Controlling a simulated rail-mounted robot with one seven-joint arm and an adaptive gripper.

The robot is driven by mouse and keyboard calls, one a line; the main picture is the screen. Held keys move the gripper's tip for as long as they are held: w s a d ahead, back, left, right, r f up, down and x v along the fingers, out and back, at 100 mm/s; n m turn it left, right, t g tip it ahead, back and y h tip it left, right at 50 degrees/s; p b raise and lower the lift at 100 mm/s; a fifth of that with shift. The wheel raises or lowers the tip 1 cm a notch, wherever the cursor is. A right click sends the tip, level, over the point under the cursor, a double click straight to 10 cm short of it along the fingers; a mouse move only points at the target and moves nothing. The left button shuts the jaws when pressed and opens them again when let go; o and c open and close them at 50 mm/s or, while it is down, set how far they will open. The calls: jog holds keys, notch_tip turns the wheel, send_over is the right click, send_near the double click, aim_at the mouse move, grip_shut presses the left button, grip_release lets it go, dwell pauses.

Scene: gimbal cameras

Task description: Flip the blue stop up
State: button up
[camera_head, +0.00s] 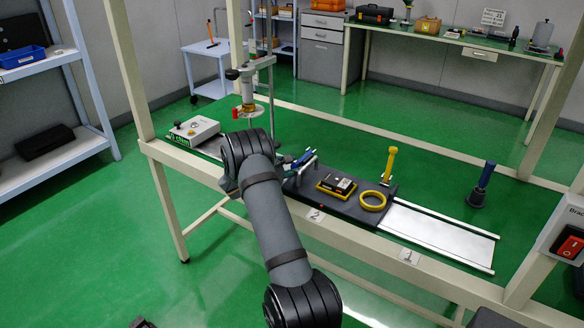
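A blue bar-shaped part (302,159) lies tilted low at the left end of a dark board (340,208), beside a thin metal handle; it may be the blue stop. A second blue piece, a bar (486,174) on a dark cone-shaped base, stands upright farther right. I cannot tell for certain which is the stop. My arm reaches up from the bottom, and its end is by the left side of the dark board, close to the tilted blue part. My gripper's fingers are hidden behind my arm, so contact does not show.
A bare metal track (438,231) extends right. A white control box (195,130) and a vertical stand (247,92) are at the left.

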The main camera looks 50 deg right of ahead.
jog(key=shift+c, duration=1.4)
jog(key=c, duration=0.4)
grip_shut()
